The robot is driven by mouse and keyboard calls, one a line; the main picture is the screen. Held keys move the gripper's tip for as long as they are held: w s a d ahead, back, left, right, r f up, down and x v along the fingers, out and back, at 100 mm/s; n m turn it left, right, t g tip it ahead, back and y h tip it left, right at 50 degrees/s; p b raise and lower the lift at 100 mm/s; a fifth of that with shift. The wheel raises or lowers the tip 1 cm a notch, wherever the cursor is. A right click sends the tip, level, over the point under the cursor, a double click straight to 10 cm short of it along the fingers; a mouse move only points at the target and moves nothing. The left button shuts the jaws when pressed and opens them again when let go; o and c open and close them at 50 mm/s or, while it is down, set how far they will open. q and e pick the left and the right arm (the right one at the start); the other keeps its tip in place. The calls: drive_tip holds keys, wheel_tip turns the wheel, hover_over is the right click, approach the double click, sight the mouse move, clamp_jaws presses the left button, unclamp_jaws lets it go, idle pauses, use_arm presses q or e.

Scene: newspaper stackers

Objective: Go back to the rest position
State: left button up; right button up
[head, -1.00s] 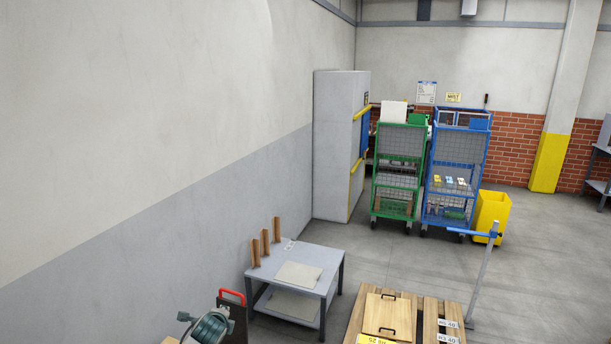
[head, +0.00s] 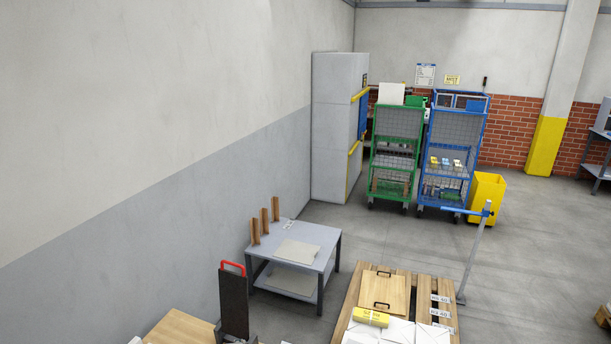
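Neither of my grippers shows in the head view now, and no arm link is in view. A small grey table (head: 329,238) stands against the left wall with a pale flat sheet (head: 297,252) on top and wooden uprights (head: 265,222) along its wall side. A wooden pallet (head: 404,285) at the bottom right bears a wooden board with handles (head: 383,292), a yellow item (head: 371,317) and white stacks (head: 398,331).
A green cage cart (head: 397,150), a blue cage cart (head: 455,150) and a yellow bin (head: 487,196) stand at the back beside a grey cabinet (head: 333,130). A blue-topped post (head: 475,250) rises by the pallet. Grey floor (head: 400,240) is clear between.

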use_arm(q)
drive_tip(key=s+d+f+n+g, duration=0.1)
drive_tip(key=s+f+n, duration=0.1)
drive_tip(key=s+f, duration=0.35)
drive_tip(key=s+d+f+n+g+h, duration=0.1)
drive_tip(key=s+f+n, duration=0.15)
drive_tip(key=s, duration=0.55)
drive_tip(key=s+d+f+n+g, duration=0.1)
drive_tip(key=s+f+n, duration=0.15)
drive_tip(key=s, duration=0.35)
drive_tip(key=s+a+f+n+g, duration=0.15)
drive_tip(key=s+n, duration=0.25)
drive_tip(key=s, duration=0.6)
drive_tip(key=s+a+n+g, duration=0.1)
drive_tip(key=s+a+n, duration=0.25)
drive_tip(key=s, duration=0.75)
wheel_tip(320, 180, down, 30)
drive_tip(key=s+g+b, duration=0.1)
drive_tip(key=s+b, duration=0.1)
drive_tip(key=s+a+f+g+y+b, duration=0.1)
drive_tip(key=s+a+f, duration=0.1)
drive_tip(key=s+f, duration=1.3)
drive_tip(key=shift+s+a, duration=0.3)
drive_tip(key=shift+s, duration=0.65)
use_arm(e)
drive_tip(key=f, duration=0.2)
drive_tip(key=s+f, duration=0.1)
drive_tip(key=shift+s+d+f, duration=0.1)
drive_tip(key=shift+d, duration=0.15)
